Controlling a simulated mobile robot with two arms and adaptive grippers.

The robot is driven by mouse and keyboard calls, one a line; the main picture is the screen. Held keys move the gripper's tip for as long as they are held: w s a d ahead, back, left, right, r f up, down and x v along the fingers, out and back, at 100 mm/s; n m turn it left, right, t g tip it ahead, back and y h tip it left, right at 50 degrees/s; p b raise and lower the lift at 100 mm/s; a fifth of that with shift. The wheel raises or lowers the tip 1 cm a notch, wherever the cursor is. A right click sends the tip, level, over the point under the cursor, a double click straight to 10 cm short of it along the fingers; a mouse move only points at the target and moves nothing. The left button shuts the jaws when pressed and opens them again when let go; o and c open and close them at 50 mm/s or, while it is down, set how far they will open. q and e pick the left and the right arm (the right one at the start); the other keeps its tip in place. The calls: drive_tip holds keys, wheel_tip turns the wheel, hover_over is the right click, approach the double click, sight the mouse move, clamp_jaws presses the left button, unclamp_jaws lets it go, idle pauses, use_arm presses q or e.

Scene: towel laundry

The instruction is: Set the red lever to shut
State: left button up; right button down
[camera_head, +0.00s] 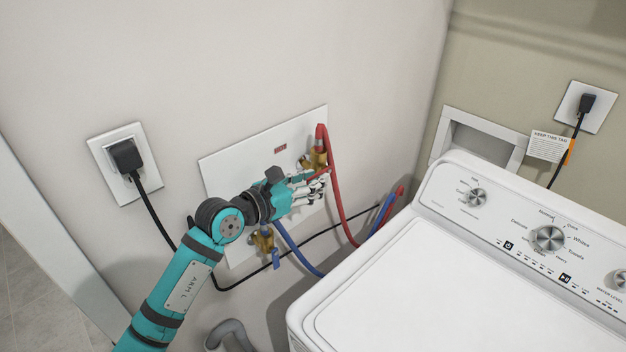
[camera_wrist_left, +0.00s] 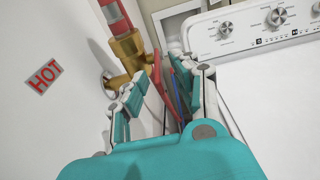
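The red lever (camera_head: 319,173) sits on the upper brass valve (camera_head: 314,158) of the white wall plate. In the left wrist view, the brass valve (camera_wrist_left: 127,52) is just beyond my fingers, and part of the red lever (camera_wrist_left: 157,73) shows between them. My left gripper (camera_head: 322,183) is at the lever, with its fingers apart; in the left wrist view, the gap between the fingertips (camera_wrist_left: 164,74) is open. Whether a finger touches the lever cannot be told. The fingers partly hide the lever. My right gripper is not in view.
A red hose (camera_head: 335,185) hangs from the upper valve, close to my fingers. A lower brass valve (camera_head: 263,240) has a blue hose (camera_head: 297,256). The white washer (camera_head: 420,290) stands at right. A black cord (camera_head: 158,215) runs below. A red HOT label (camera_wrist_left: 44,77) is on the plate.

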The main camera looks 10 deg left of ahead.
use_arm(q)
drive_tip(key=v, duration=1.1)
drive_tip(key=shift+s+a, duration=0.2)
